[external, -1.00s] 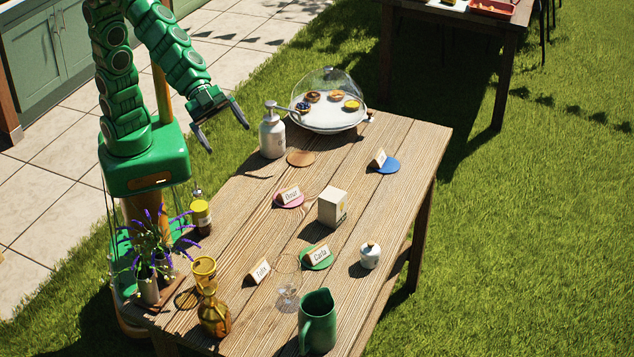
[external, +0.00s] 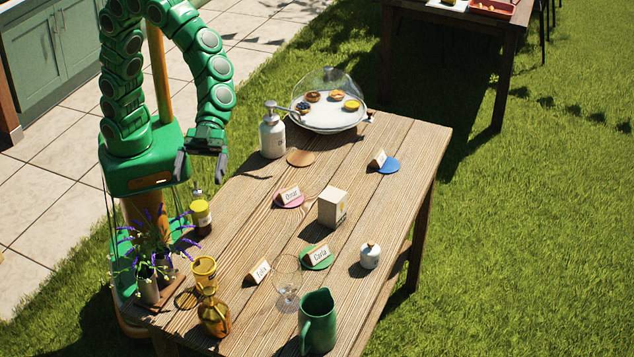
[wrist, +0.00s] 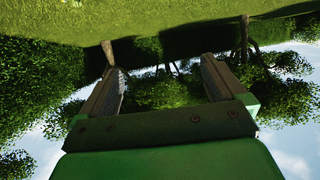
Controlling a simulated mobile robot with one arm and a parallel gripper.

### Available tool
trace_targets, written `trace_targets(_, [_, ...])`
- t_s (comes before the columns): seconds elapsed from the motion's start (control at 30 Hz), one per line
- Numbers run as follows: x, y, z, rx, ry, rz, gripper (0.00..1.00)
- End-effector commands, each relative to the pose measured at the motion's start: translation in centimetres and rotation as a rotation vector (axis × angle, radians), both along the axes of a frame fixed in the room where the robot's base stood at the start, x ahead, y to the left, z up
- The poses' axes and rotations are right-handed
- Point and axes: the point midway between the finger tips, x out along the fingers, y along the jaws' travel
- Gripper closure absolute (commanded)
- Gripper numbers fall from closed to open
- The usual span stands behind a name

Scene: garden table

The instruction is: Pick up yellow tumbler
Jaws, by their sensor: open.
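The yellow tumbler (external: 204,271), an amber see-through cup, is at the near left part of the wooden table (external: 390,215). It shows just behind the amber carafe (external: 214,318), which hides its lower part; I cannot tell whether they touch. My gripper (external: 201,168) is open and empty, fingers pointing down, above the table's left edge and well up the picture from the tumbler. The wrist view shows my spread fingers (wrist: 162,65) with nothing between them, and no tumbler.
Near the tumbler are a lavender planter (external: 150,270), a yellow-labelled bottle (external: 201,213), a stemmed glass (external: 286,280), a name card (external: 258,271) and a green pitcher (external: 318,325). A white pump bottle (external: 272,137) stands by a domed pastry tray (external: 328,120).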

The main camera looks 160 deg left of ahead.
Motion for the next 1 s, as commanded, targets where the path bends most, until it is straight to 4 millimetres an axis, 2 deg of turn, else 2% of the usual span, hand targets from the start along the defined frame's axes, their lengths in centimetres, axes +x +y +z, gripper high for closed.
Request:
trace_targets(0.37, [-0.2, -0.3, -4.2, -0.019, 0.005, -0.017, 0.03])
trace_targets(0.57, [-0.1, -0.3, -7.4, -0.019, 0.007, -0.017, 0.03])
trace_targets(0.77, [-0.2, -0.4, -11.8, -0.022, 0.008, -0.017, 0.03])
trace_targets(1.0, [-0.2, -0.4, -18.5, -0.024, 0.009, -0.017, 0.03])
